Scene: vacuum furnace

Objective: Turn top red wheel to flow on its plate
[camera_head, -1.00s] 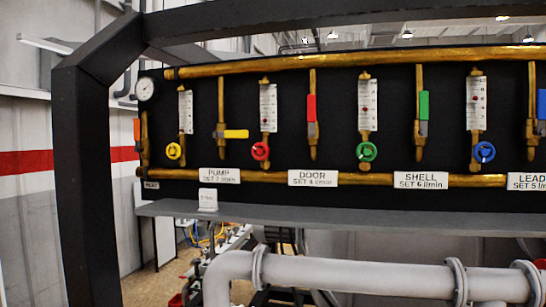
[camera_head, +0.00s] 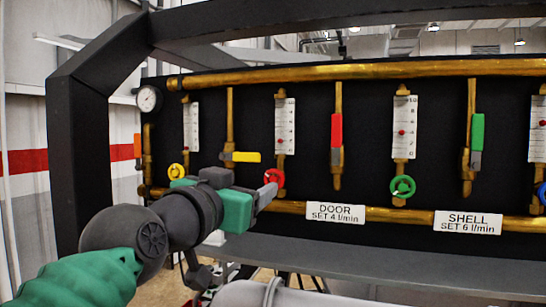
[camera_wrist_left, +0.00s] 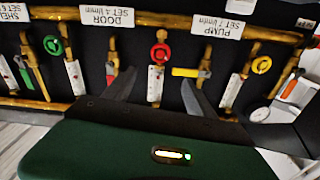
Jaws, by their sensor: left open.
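The red wheel (camera_head: 274,177) sits low on the panel under a white flow scale (camera_head: 285,126) with a small red marker. A DOOR plate reading "SET 4 l/min" (camera_head: 336,214) is to its lower right. My left gripper (camera_head: 267,193) reaches in from the left, its fingertips overlapping the wheel's lower part in the head view. In the left wrist view, which is upside down, the jaws (camera_wrist_left: 158,92) are open and the red wheel (camera_wrist_left: 160,54) lies between their lines, beyond the tips. Contact cannot be told. My right gripper is not in view.
A yellow wheel (camera_head: 177,171) and a yellow-handled valve (camera_head: 240,157) are left of the red wheel. A red-handled valve (camera_head: 337,131) and green wheel (camera_head: 402,187) are right. A grey ledge (camera_head: 380,262) runs below the panel.

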